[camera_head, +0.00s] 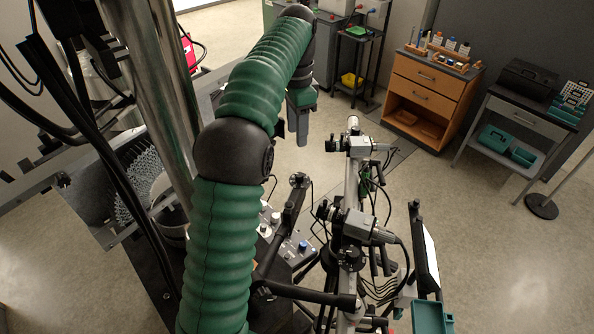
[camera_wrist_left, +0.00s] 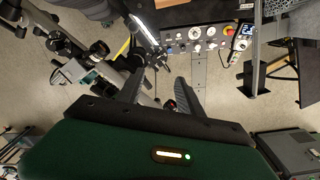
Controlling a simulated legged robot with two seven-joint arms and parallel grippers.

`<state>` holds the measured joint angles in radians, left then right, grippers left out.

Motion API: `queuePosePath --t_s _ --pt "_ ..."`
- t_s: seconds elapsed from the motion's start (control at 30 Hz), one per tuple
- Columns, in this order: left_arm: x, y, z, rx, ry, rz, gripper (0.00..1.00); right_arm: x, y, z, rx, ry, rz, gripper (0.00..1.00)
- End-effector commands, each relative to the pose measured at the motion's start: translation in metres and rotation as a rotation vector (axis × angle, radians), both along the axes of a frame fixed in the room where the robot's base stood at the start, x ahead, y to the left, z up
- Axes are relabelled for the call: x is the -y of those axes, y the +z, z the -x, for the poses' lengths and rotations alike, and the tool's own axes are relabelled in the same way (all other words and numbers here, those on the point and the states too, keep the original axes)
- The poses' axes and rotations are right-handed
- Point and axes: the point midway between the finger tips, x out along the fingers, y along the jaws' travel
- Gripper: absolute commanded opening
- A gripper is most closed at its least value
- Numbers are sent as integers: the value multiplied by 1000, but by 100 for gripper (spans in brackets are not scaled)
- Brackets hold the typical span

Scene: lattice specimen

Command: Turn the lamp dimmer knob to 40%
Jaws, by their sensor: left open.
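A grey control panel with several knobs shows in the left wrist view (camera_wrist_left: 200,48), above and beyond my fingertips. White knobs (camera_wrist_left: 195,32) sit on it, with a red button (camera_wrist_left: 228,30) at its right end. In the head view the panel (camera_head: 290,250) is partly hidden behind my green left arm, with a pale knob (camera_head: 275,218) and a blue one (camera_head: 303,246) showing. I cannot tell which knob is the lamp dimmer, or read its setting. My left gripper (camera_head: 299,124) is open and empty, apart from the panel; its two fingers also show in the wrist view (camera_wrist_left: 158,90). My right gripper is out of view.
A jointed rig with cameras and cables (camera_head: 355,225) stands right of the panel. A bright metal column (camera_head: 165,80) rises at left. A wooden drawer cabinet (camera_head: 430,88) and a grey side table (camera_head: 520,115) stand at the back right. The floor at right is mostly clear.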

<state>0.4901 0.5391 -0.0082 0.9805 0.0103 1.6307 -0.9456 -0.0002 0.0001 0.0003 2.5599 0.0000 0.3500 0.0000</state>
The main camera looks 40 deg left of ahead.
Motion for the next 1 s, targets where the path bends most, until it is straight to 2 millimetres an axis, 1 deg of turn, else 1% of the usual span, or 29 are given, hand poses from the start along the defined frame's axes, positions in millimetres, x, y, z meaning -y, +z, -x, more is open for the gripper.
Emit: queuePosePath --t_s 0.13,0.27,0.3,0.4,0.5,0.63,0.73,0.9,0.93,1.0 --pt "3 -36 1 -5 -2 2 43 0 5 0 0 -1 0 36" --pt "2 -69 1 -6 -3 4 43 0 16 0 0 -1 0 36" --pt "1 -80 2 -7 -3 5 43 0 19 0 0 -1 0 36" --pt "0 -105 1 -6 -2 5 43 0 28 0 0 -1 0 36" --pt "0 -124 1 -4 -2 4 43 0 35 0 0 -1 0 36" --pt "0 -140 1 -2 -2 4 43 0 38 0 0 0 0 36" --pt "0 -144 1 0 -3 2 43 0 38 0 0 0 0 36" --pt "2 -145 1 1 -3 1 43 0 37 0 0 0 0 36" --pt "2 -145 1 1 -4 0 42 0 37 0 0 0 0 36" --pt "3 -144 1 0 -4 0 33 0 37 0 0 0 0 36"
